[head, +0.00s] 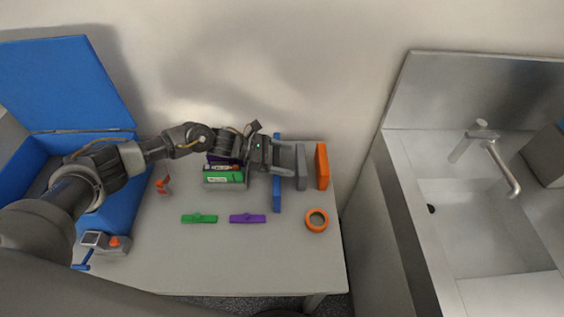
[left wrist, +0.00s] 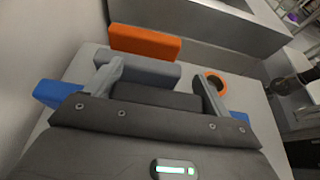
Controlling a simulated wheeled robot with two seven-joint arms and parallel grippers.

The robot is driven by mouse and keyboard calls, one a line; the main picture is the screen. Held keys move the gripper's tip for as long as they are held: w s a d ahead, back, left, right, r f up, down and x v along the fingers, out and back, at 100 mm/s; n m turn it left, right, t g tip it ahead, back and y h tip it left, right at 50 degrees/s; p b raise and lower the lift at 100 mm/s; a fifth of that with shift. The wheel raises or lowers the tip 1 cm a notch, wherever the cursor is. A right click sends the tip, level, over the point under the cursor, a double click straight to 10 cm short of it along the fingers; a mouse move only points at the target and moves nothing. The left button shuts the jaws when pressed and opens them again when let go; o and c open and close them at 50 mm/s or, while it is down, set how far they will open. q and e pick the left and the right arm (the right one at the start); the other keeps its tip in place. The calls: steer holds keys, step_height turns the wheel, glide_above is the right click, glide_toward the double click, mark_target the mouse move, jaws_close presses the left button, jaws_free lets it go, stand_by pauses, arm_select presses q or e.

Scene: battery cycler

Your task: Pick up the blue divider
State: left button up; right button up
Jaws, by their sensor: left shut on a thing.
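The blue divider (head: 277,198) is a long, thin bar at the right part of the table, and its two ends stick out on both sides of my left gripper (head: 293,164). In the left wrist view the blue divider (left wrist: 56,92) shows on the left and on the right, its middle hidden by the gripper. My left gripper (left wrist: 158,83) is shut with its fingers well apart, a dark block between them; the exact contact is hidden. I cannot tell whether the divider is clear of the table. My right gripper is not in view.
A grey block (head: 301,180) and an orange block (head: 322,166) stand just right of the fingers. An orange ring (head: 316,220), a purple bar (head: 247,218) and a green bar (head: 199,218) lie in front. A blue box (head: 122,205) is left; a sink (head: 470,225) is right.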

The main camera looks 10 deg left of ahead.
arm_select(q)
steer(key=s+r+b, duration=0.1)
steer(key=r, duration=0.1)
steer(key=s+a+r+b, duration=0.1)
steer(key=s+r, duration=0.1)
steer(key=s+a+r+b, duration=0.1)
steer(key=r, duration=0.2)
steer(key=shift+s+r, duration=0.1)
steer(key=shift+s, duration=0.05)
steer(key=s+a+r+b, duration=0.3)
steer(key=s+r, duration=0.1)
steer(key=s, duration=0.4)
steer(key=shift+s+a+r, duration=0.2)
steer(key=shift+s+r, duration=0.2)
